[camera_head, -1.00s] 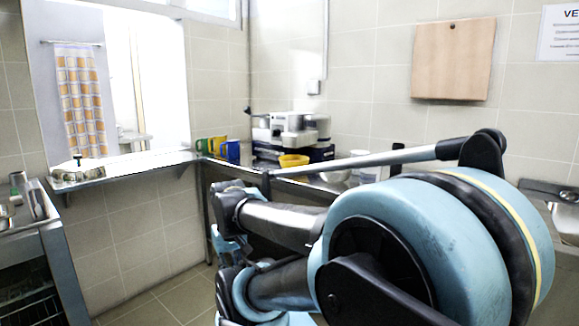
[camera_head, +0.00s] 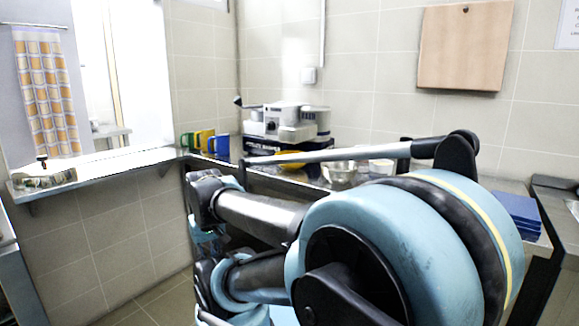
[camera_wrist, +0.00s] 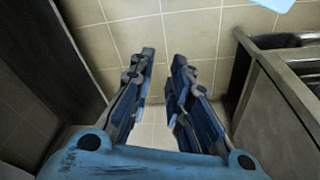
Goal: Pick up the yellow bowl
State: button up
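The yellow bowl (camera_head: 290,155) sits on the counter at the back, in front of the grey and white appliance; my arm hides part of it in the head view. It is not in the wrist view. My gripper (camera_wrist: 164,62) shows in the wrist view with its two fingers apart and nothing between them. It points toward the floor and tiled wall, well away from the bowl. In the head view the gripper's fingers cannot be made out behind my arm.
Coloured mugs (camera_head: 205,142) stand left of the appliance (camera_head: 290,122). A clear bowl (camera_head: 339,171) stands right of the yellow bowl. A blue stack (camera_head: 517,212) lies on the right counter. In the wrist view, a metal counter unit (camera_wrist: 282,105) stands close on the right.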

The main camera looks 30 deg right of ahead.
jog(key=w+d+r+m+t, duration=0.1)
jog(key=w+d+r+m, duration=0.65)
jog(key=r, duration=0.25)
jog(key=w+d+r+m, duration=0.7)
jog(key=w+r+m, duration=0.1)
jog(key=r, duration=0.2)
jog(key=w+d+r+m+t, duration=0.15)
jog(key=d+r+m, duration=0.3)
jog(key=d, duration=0.45)
jog(key=w+d+r+m, duration=0.25)
jog(key=d+m, duration=0.25)
jog(key=d, duration=0.4)
jog(key=w+d+r+m+t, duration=0.1)
jog(key=d+r+m, duration=0.3)
jog(key=d, duration=0.5)
jog(key=shift+m, duration=0.3)
jog(key=shift+d+x, duration=0.2)
jog(key=shift+x, duration=2.65)
jog(key=shift+d+x, duration=0.25)
jog(key=shift+x, duration=2.65)
jog(key=shift+d+x, duration=0.2)
jog(key=shift+x, duration=2.65)
jog(key=shift+w, duration=0.1)
grip_shut()
jog(key=shift+r, duration=0.1)
